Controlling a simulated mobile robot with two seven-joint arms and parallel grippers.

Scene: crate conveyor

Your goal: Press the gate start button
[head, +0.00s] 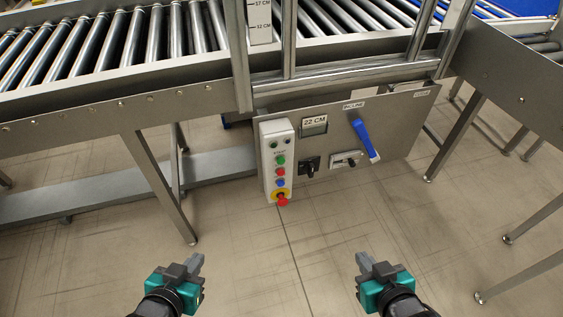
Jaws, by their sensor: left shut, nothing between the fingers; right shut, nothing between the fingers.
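A white control box (268,162) is mounted on the left of a grey panel (395,130) under the conveyor. It carries a green button (281,160), a red button (280,172), a blue button (280,183) and a red mushroom button (282,200) on a yellow ring. Two small dark lamps or buttons sit at its top. The labels are too small to read, so which one is the gate start is unclear. My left gripper (196,263) is shut and empty, low and left of the box. My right gripper (364,262) is shut and empty, low and right of it.
A roller conveyor (120,50) runs above. Metal legs (160,188) stand at left and right. The floor between my grippers and the panel is clear.

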